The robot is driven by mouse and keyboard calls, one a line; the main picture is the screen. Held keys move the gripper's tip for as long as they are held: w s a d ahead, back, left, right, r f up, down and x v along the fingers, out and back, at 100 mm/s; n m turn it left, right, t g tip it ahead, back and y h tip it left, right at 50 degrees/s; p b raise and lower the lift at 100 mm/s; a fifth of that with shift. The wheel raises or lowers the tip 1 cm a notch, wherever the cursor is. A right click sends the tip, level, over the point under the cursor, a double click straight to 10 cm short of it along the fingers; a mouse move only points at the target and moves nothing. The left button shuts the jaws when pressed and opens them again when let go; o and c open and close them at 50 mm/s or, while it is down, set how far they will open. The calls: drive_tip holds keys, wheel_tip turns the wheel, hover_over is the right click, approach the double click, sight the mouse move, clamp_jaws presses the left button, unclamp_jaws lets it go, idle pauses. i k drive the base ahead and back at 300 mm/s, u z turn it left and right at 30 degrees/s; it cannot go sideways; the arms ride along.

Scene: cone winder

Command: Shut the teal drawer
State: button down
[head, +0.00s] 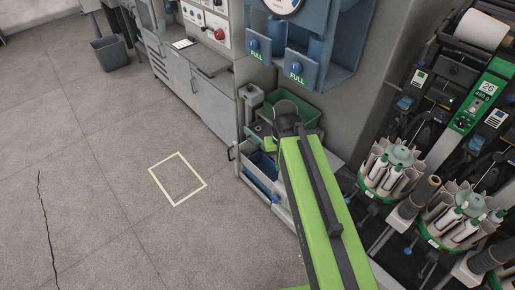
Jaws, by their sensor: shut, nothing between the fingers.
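No drawer that I can clearly call teal shows. Low in the grey unit just left of my green arm, a dark blue open-topped bin or drawer (261,166) sits behind a pale front. I cannot tell whether it is the teal drawer or how far out it stands. My arm crosses the right side of this unit and hides part of it. The arm ends in view at a dark rounded joint in front of the unit. My gripper does not show in the head view.
A green bin (308,108) stands on top of the unit. Grey cabinets (205,95) run along the wall to its left. Winder spindles with white bobbins (385,168) stand at the right. The floor around the yellow-outlined square (178,178) is clear.

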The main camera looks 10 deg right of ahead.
sight(266, 127)
drive_tip(key=k, duration=1)
drive_tip(key=z, duration=0.15)
drive_tip(key=i, duration=1)
drive_tip(key=u, duration=0.7)
drive_tip(key=i, duration=1)
drive_tip(key=u, duration=0.7)
